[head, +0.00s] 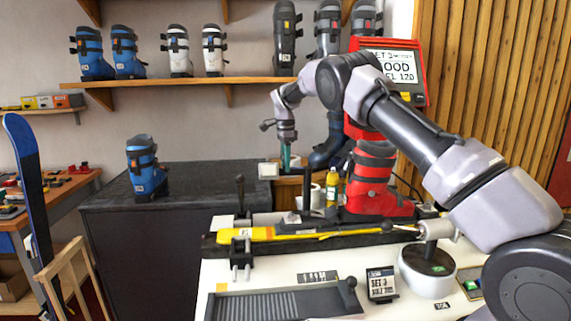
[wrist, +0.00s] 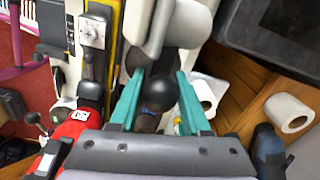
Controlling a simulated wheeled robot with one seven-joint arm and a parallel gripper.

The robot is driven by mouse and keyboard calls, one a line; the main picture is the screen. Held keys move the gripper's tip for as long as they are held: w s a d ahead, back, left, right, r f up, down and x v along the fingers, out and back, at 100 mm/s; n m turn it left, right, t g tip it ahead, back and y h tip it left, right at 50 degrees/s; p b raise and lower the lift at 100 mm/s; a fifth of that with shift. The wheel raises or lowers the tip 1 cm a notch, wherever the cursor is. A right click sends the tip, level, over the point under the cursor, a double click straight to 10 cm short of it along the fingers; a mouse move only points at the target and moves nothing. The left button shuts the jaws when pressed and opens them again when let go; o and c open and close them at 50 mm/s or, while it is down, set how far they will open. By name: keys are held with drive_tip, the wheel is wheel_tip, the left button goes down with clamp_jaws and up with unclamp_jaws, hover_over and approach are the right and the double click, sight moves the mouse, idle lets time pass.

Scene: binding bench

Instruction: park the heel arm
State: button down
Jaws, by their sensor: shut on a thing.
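My gripper (head: 287,160) hangs at the back of the bench, left of the red ski boot (head: 372,180). In the wrist view its teal fingers (wrist: 158,100) stand on either side of a black ball knob (wrist: 159,92) and are shut on it. The knob appears to be the heel arm's; its shaft and pivot are mostly hidden. A yellow-topped ski (head: 285,234) lies along the bench; part of it also shows in the wrist view (wrist: 94,58). The red boot stands upright behind the ski. A dark upright post (head: 307,188) stands just right of and below my gripper.
A black lever (head: 240,190) stands at the left by a clamp (head: 241,255). A grey ribbed tray (head: 280,303) and a SET 3 card (head: 381,283) lie in front. Paper rolls (wrist: 288,110) and a yellow bottle (head: 332,187) are near my gripper. A blue boot (head: 146,170) stands on the dark counter.

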drive_tip(key=shift+w+r, duration=0.1)
drive_tip(key=shift+c, duration=2)
unclamp_jaws()
wheel_tip(320, 180, up, 11)
drive_tip(key=shift+f, duration=0.15)
